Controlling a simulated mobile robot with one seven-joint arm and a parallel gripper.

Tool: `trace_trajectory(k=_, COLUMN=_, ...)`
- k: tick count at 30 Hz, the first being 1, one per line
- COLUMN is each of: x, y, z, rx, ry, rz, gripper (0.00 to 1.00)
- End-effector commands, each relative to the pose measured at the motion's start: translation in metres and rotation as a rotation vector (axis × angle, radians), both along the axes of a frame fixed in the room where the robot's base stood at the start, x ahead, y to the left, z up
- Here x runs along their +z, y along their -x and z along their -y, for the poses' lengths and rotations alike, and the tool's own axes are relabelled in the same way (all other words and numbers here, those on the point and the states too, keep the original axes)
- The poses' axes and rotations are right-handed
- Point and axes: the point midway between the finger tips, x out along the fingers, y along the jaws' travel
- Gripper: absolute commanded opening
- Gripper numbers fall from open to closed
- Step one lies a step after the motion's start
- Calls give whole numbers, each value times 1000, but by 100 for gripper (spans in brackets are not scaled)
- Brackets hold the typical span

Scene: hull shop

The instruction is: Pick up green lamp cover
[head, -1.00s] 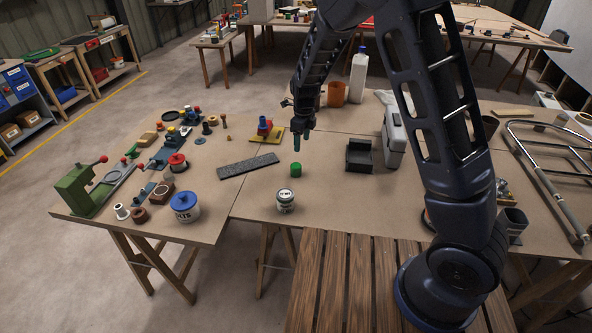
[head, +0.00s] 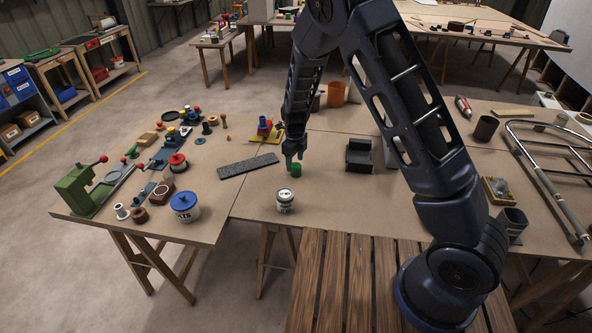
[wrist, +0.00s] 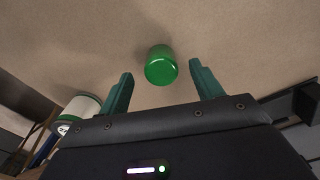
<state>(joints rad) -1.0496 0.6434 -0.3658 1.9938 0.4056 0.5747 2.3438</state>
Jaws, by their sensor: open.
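The green lamp cover (head: 297,169) is a small green cylinder standing on the brown bench top, behind the white labelled tin. In the wrist view the lamp cover (wrist: 161,66) lies ahead of and between my two fingers, with no finger touching it. My gripper (head: 291,160) is open, with teal fingers pointing down just above and beside the cover. In the wrist view my gripper (wrist: 158,82) shows its fingers spread wider than the cover, with nothing held.
The white tin (head: 285,200) stands close in front of the cover and shows in the wrist view (wrist: 80,112). A dark grey strip (head: 248,166) lies to the left. A black open bin (head: 359,155) stands to the right. The bench between cover and bin is clear.

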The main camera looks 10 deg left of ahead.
Motion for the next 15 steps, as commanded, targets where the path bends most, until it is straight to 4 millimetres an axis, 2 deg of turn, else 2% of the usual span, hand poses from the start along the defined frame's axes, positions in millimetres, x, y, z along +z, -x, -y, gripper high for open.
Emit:
trace_trajectory(k=7, x=-35, y=-1, z=1, rx=-1, ry=2, rz=-2, gripper=65)
trace_trajectory(k=15, x=-41, y=-1, z=1, rx=-1, ry=0, rz=0, gripper=65)
